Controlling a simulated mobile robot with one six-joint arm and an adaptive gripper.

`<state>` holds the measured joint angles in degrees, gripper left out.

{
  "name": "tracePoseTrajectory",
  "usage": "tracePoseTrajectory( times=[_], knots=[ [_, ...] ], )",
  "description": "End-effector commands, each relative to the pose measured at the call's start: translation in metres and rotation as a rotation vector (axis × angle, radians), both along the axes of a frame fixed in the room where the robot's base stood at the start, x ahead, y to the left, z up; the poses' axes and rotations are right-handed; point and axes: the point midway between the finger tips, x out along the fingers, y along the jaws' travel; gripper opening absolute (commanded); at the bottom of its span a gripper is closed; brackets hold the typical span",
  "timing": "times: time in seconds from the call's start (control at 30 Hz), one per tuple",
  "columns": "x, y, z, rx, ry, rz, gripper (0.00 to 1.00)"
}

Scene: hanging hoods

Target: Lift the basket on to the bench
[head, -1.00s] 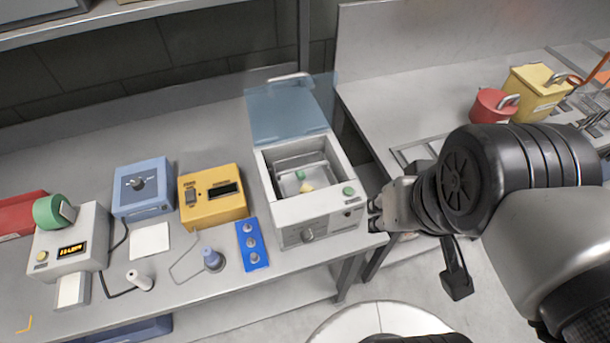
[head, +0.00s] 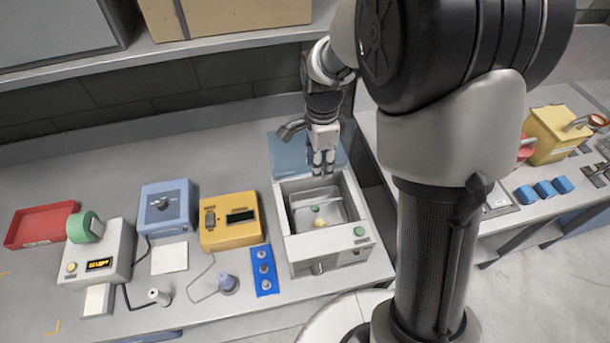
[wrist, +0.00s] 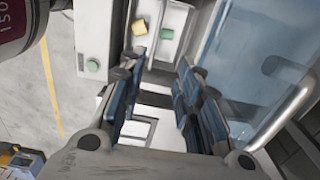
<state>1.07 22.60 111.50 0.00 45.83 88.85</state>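The metal basket (head: 334,208) sits inside the open tank of a white bench-top bath (head: 334,252). A green piece and a yellow piece lie in it. My gripper (head: 323,172) points down over the back end of the tank, in front of the raised clear blue lid (head: 287,153). In the wrist view my gripper (wrist: 157,100) has its blue-padded fingers well apart, with nothing clearly held between them. The yellow piece (wrist: 140,28) shows beyond the fingers. I cannot tell whether the fingertips touch the basket; its back end is partly hidden.
Left of the bath on the bench (head: 110,190) stand a yellow box (head: 229,222), a blue box (head: 167,208), a blue rack (head: 263,270) and a red tray (head: 40,225). A shelf (head: 200,45) hangs above. Bare bench lies behind the boxes.

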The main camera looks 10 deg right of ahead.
Motion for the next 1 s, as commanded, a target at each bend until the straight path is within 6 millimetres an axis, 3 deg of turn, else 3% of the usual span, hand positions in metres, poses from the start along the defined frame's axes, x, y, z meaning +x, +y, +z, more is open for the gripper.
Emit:
tracePoseTrajectory(
  times=[0.5,0.77,1.0],
  knots=[
    [-0.002,0.0,-0.103,0.0,0.005,-0.002,0.31],
    [-0.002,0.0,-0.123,0.0,0.003,-0.002,0.31],
    [-0.008,-0.002,-0.157,0.0,0.005,-0.002,0.31]
  ],
)
